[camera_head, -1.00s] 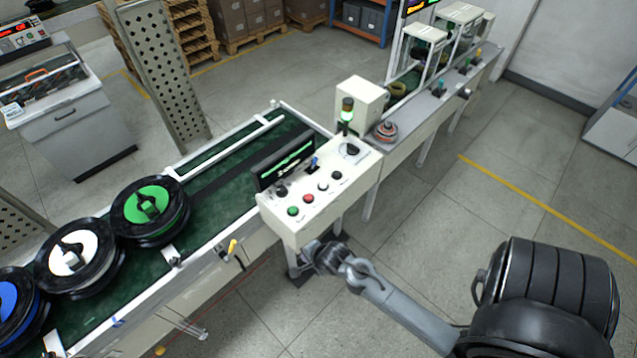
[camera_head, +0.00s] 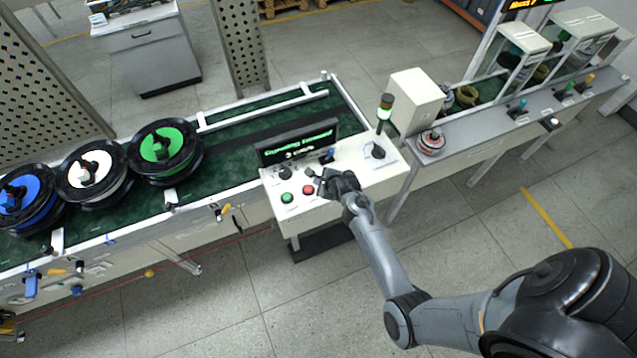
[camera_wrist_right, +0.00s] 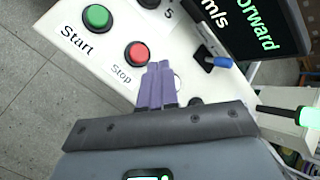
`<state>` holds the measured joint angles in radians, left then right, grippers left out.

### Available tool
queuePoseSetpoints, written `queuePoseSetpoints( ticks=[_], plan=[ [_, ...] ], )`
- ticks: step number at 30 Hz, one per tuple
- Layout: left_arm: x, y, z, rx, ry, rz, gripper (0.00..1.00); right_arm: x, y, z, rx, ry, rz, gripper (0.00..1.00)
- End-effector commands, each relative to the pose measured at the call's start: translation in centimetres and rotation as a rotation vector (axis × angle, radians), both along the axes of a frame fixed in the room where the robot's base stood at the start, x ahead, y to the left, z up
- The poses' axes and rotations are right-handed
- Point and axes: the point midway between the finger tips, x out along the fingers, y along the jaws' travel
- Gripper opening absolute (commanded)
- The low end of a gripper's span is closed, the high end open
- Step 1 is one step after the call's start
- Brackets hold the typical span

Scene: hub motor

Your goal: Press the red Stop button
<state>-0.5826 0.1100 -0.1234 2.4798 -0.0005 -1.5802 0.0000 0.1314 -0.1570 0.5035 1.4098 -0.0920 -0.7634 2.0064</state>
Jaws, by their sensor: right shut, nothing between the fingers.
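The red Stop button (camera_head: 308,189) sits on the sloped white control panel (camera_head: 275,205), right of the green Start button (camera_head: 287,198). In the right wrist view the red Stop button (camera_wrist_right: 137,54) stands above its "Stop" label, and the green Start button (camera_wrist_right: 96,17) is at upper left. My right gripper (camera_head: 318,178) is over the panel, just right of the red button in the head view. Its shut, empty fingers (camera_wrist_right: 160,75) show close beside the red button in the wrist view; I cannot tell whether they touch it. My left gripper is not in view.
A screen with green text (camera_head: 298,143) stands behind the buttons. A blue-handled switch (camera_wrist_right: 219,62) and a black knob (camera_head: 377,151) are also on the panel. A signal light (camera_head: 384,112) rises at the right.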

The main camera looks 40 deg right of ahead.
Motion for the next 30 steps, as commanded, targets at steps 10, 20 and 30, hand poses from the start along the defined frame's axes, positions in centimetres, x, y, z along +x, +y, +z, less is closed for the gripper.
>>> queuePoseSetpoints(
  ticks=[10, 20, 30],
  plan=[
    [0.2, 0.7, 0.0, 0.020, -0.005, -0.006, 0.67, 3.5, 0.7, 3.4, 0.013, -0.067, 0.000, 0.00],
    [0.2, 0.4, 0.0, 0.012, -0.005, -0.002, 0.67, 3.7, 0.6, 3.6, 0.013, -0.071, 0.000, 0.00],
    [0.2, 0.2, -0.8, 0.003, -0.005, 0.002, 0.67, 3.7, 0.6, 2.8, 0.012, -0.070, -0.001, 0.00]
  ],
)
